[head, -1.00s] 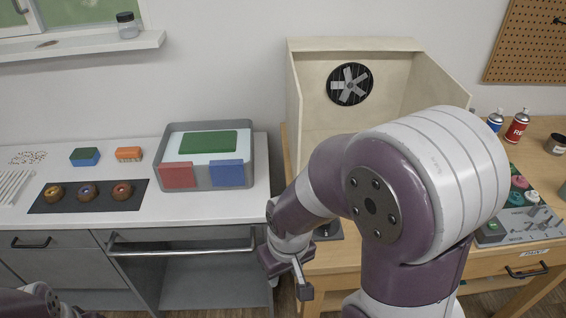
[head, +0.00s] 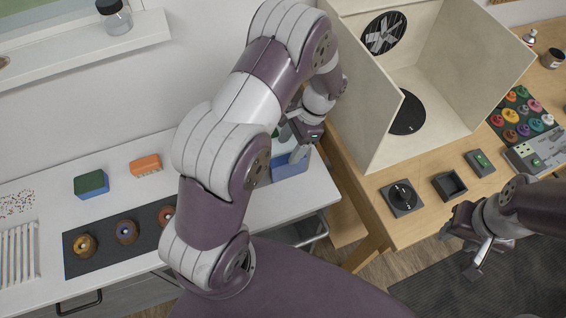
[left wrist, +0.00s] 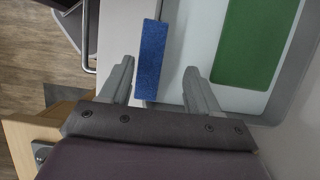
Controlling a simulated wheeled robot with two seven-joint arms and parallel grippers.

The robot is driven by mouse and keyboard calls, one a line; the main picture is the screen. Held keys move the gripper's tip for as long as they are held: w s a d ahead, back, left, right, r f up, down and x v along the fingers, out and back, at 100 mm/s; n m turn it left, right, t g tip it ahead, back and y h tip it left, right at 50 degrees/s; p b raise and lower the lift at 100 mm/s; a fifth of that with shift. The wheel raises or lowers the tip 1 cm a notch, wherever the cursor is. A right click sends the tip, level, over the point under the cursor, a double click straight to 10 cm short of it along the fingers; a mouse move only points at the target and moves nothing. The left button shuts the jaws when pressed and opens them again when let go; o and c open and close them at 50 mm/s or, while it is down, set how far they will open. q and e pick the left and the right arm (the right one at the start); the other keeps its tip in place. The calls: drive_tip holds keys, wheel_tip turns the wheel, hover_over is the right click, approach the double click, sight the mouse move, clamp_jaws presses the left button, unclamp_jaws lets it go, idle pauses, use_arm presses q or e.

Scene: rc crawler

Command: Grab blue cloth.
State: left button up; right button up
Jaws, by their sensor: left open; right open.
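The blue cloth (head: 291,166) hangs over the front wall of a grey tray. My left gripper (head: 300,149) is over that edge of the tray. In the left wrist view the blue cloth (left wrist: 152,55) is a narrow upright strip between the two spread fingers of my left gripper (left wrist: 159,68). The fingers stand apart on either side of it; no contact shows. The grey tray (left wrist: 299,55) holds a green sheet (left wrist: 245,40) on a pale surface. My right gripper (head: 462,254) is open and empty, low at the right, in front of the wooden table.
The white counter (head: 130,185) holds green-blue and orange blocks and a dark mat with ring-shaped pieces. A wooden booth (head: 360,90) stands close right of my left gripper. My left arm hides much of the tray. Small black fixtures sit on the wooden table (head: 425,195).

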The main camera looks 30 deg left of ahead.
sight(285, 166)
use_arm(q)
drive_tip(key=s+f+p, duration=0.1)
drive_tip(key=s+d+f+p, duration=0.1)
drive_tip(key=f, duration=0.1)
drive_tip(key=shift+s+d+f, duration=0.1)
drive_tip(key=a+f, duration=0.1)
drive_tip(key=f, duration=0.2)
drive_tip(key=shift+a+p, duration=0.35)
drive_tip(key=shift+a+f, duration=0.2)
drive_tip(key=shift+s+d+r, duration=0.15)
drive_tip(key=shift+s+d, duration=0.05)
drive_tip(key=shift+d, duration=0.25)
drive_tip(key=shift+w+a+f, duration=0.1)
drive_tip(key=shift+a+f, duration=0.15)
drive_tip(key=shift+f, duration=0.05)
use_arm(e)
drive_tip(key=d+r, duration=0.1)
drive_tip(key=r, duration=0.2)
drive_tip(key=shift+s+d, duration=0.1)
drive_tip(key=shift+d, duration=0.3)
use_arm(q)
drive_tip(key=shift+d, duration=0.15)
use_arm(e)
drive_tip(key=shift+s+d, duration=0.1)
drive_tip(key=shift+d, duration=0.05)
use_arm(q)
drive_tip(key=c, duration=1)
